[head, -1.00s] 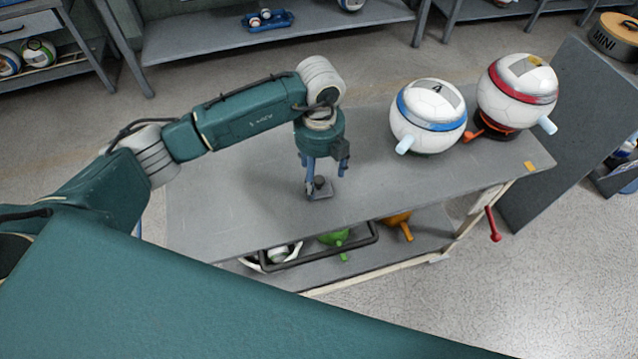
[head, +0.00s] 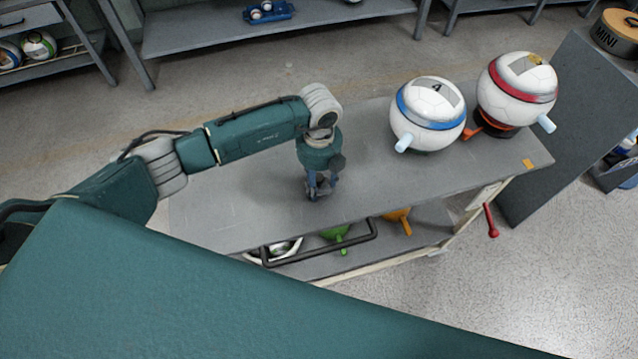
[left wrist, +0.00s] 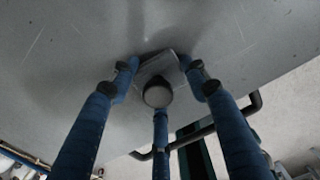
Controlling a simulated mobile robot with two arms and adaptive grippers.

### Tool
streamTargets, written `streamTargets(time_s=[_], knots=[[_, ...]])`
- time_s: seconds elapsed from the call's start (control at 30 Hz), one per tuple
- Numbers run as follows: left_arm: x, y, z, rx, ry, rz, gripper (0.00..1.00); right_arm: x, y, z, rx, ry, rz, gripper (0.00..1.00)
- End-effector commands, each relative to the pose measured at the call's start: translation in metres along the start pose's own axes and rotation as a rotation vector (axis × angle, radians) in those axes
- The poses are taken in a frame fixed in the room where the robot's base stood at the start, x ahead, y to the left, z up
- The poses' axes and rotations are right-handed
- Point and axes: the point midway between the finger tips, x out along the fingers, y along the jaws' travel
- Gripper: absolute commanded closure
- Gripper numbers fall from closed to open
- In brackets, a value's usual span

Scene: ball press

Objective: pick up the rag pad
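The rag pad is a small grey plate with a dark round knob on top. In the left wrist view the rag pad (left wrist: 157,95) lies between my three blue fingers, its knob facing the camera. My left gripper (left wrist: 158,85) is low over the grey table top, its fingers spread around the pad, with a gap between the knob and the fingers. Whether the fingertips touch the plate's edges I cannot tell. In the head view the left gripper (head: 320,190) mostly hides the pad. My right gripper is not in view.
The grey table (head: 240,210) is clear around the gripper. A blue-banded white ball (head: 428,128) and a red-banded one (head: 520,80) stand at its right end.

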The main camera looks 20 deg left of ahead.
Motion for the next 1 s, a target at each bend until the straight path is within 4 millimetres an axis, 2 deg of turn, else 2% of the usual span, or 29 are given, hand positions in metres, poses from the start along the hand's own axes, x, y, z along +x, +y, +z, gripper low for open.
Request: streamTargets(time_s=[0.37,0.57,0.77,1.0], knots=[[-0.001,0.000,0.001,-0.001,-0.001,-0.001,0.80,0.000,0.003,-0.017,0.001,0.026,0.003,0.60],[-0.015,-0.001,0.001,-0.001,-0.001,-0.003,0.80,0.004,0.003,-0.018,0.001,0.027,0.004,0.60],[-0.054,-0.001,0.002,0.001,-0.006,-0.004,0.80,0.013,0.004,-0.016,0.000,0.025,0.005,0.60],[-0.124,-0.001,0.002,0.001,-0.007,-0.005,0.80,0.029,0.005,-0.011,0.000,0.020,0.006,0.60]])
